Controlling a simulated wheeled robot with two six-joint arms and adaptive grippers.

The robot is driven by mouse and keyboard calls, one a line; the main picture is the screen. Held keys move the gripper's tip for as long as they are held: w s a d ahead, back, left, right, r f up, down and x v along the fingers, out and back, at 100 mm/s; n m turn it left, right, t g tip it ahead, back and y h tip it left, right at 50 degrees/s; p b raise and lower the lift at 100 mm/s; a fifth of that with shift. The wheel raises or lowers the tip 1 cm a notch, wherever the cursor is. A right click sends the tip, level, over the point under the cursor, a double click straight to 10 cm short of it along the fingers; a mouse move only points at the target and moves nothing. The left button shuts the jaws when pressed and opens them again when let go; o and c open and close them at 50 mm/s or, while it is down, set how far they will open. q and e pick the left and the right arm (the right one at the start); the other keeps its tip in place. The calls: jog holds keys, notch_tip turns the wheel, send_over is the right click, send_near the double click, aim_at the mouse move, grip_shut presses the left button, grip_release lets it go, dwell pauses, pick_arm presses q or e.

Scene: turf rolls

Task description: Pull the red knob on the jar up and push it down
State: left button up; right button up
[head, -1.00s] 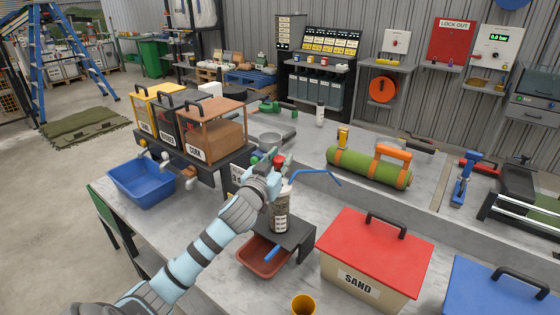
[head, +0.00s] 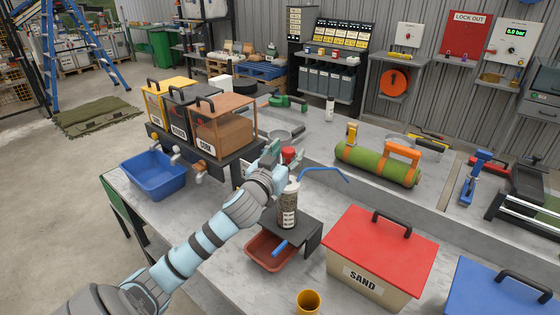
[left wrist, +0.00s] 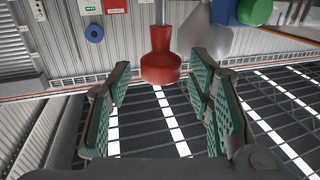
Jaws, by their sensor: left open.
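The jar (head: 288,212) is an upright, clear cylinder with dark contents and a label, on a dark stand (head: 300,232). Its red knob (head: 289,154) stands above the jar's light top. A blue bent tube or lever (head: 325,172) extends to the right near the jar top. My left gripper (head: 271,156) is open and empty, just left of the knob in the head view. In the left wrist view the red knob (left wrist: 161,62) shows ahead between the spread teal fingers (left wrist: 162,100), apart from both pads. My right gripper is not in view.
A red-brown tray (head: 268,262) sits under the stand. The red-lidded SAND box (head: 380,245) is close on the right, an orange cup (head: 308,301) in front. Labelled bins (head: 222,138) and a blue tub (head: 150,185) are left. A green roll (head: 375,165) lies behind.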

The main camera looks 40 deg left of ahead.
pick_arm(q)
jog(key=v, duration=1)
jog(key=p+x, duration=0.1)
jog(key=x, duration=1)
jog(key=shift+w+a+f+p, duration=0.1)
jog(key=shift+w+f+p, duration=0.05)
jog(key=shift+w+p, duration=0.15)
jog(key=shift+c, duration=0.3)
grip_shut()
jog(key=shift+f, duration=0.1)
